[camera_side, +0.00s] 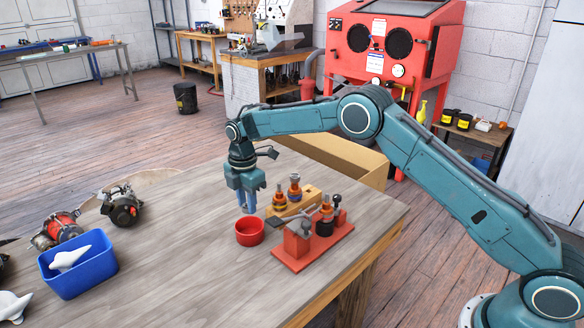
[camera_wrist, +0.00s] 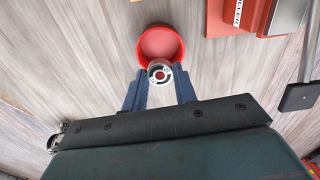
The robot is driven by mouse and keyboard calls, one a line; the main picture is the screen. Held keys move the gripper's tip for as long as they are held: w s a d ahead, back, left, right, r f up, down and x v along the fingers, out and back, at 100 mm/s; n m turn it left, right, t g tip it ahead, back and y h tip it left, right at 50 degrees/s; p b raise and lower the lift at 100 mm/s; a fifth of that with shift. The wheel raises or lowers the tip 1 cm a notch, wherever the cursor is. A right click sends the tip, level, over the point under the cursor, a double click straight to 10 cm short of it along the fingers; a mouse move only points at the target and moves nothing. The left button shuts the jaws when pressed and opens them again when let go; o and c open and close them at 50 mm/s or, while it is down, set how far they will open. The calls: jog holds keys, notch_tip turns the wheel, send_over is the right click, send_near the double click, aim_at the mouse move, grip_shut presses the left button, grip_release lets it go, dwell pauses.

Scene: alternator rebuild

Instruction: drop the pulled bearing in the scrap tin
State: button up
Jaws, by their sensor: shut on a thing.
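My gripper (camera_side: 247,205) is above the table, just behind and beside the red scrap tin (camera_side: 250,231). In the wrist view my gripper (camera_wrist: 160,77) is shut on the bearing (camera_wrist: 159,73), a small round metal ring with a dark centre. The bearing overlaps the near rim of the red tin (camera_wrist: 161,44) in that view. The visible inside of the tin looks empty. In the side view the bearing is too small to make out between the fingertips.
A red fixture (camera_side: 297,247) stands right of the tin, beside a wooden block (camera_side: 299,203) bearing copper-coloured rotor parts. A blue bin (camera_side: 92,278) with a white rag and alternators (camera_side: 121,208) are at left. Bare table (camera_side: 185,245) lies between.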

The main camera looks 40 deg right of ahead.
jog(key=shift+f, duration=2.2)
jog(key=shift+f, duration=0.5)
dwell(1.4)
dwell(0.5)
jog(key=o, duration=1)
jog(key=c, duration=0.4)
jog(key=shift+o, duration=0.2)
jog(key=shift+r, duration=0.1)
jog(key=shift+r, duration=3.9)
